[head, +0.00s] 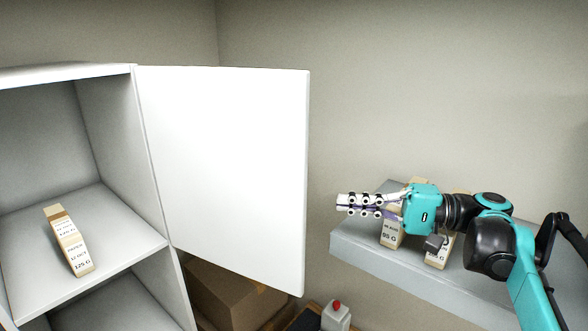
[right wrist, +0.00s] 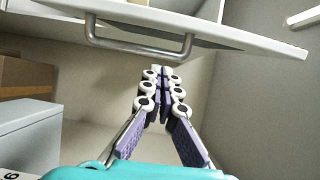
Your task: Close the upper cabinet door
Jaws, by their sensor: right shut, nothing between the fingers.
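The upper cabinet door (head: 225,170) is a white panel that stands wide open, hinged on the right side of the white cabinet (head: 125,160). In the right wrist view the door (right wrist: 235,36) shows at the top with its grey bar handle (right wrist: 140,48). My right gripper (head: 342,205) is shut and empty. It is to the right of the door's free edge and apart from it in the head view. The right wrist view also shows the gripper (right wrist: 160,72), with its fingertips pointing just below the door and near the handle. My left gripper is not in view.
A tan packet (head: 68,240) stands on the cabinet shelf. A grey shelf (head: 365,257) with several tan packets is under my right arm. A cardboard box (head: 235,295) and a white bottle with a red cap (head: 336,318) are below the door.

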